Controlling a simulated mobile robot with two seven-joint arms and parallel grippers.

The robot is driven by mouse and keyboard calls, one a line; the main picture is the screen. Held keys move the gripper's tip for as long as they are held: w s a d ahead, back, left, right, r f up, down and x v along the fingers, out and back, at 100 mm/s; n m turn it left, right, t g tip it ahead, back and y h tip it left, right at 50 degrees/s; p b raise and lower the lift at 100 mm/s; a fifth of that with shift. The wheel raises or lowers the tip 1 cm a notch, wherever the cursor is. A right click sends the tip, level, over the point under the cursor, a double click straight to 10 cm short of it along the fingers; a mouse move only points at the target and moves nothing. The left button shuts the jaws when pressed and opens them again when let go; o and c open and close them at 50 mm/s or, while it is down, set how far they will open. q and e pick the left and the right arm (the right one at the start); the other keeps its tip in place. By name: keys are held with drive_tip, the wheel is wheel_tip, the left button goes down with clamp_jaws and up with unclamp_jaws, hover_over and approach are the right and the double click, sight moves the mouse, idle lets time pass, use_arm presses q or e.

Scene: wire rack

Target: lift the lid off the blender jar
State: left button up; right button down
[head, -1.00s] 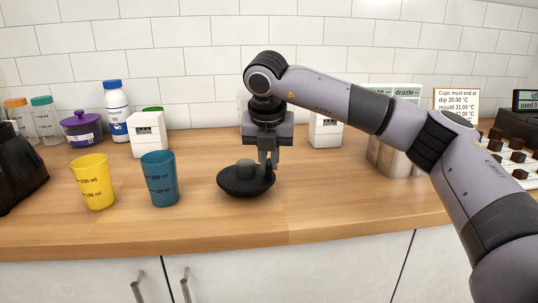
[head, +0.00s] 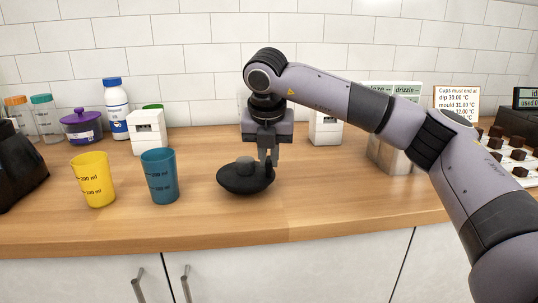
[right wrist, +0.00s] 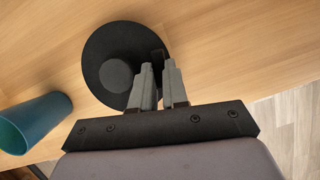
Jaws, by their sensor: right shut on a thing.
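A round black lid (head: 238,181) with a raised knob is over the wooden counter, slightly tilted; no jar shows under it. It also shows in the right wrist view (right wrist: 97,62), its knob facing the camera. My right gripper (head: 268,163) points down at the lid's right side. In the right wrist view the fingers (right wrist: 160,72) are shut on the lid near its rim, beside the knob. I cannot tell how far the lid is from the counter. No blender jar can be clearly made out. My left gripper is not in view.
A yellow cup (head: 94,181) and a teal cup (head: 159,177) stand to the left of the lid. White boxes (head: 148,133), bottles (head: 116,109) and a purple-lidded jar (head: 82,128) stand behind. A black object (head: 20,170) is at the left edge. The counter (head: 330,200) right of the lid is clear.

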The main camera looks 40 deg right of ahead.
drive_tip(key=shift+f+b, duration=0.75)
drive_tip(key=shift+f, duration=0.2)
drive_tip(key=c, duration=1.1)
unclamp_jaws()
drive_tip(key=shift+o, duration=0.2)
drive_tip(key=v, duration=0.7)
